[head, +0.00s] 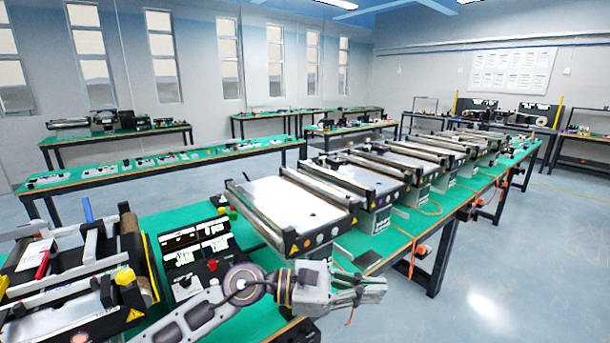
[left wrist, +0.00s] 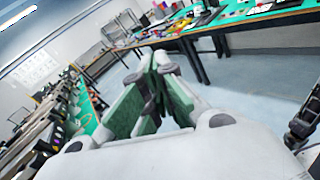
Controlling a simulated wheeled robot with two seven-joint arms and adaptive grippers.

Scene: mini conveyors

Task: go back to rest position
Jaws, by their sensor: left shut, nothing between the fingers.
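My left gripper (head: 372,290) reaches in from the lower left in the head view. It hangs in the air beside the front edge of the green conveyor table (head: 262,318), over the floor. In the left wrist view its green-padded fingers (left wrist: 155,92) come together at the tips, with nothing held between them. My left forearm crosses the lower middle of the head view. My right gripper does not show clearly in either view; a dark part at the right edge of the left wrist view cannot be made out.
The nearest mini conveyor (head: 290,203) stands just behind my left gripper, with more conveyors in a row beyond it. A machine with rollers (head: 75,265) and a control panel (head: 195,250) stand at the left. The floor (head: 510,260) to the right is clear.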

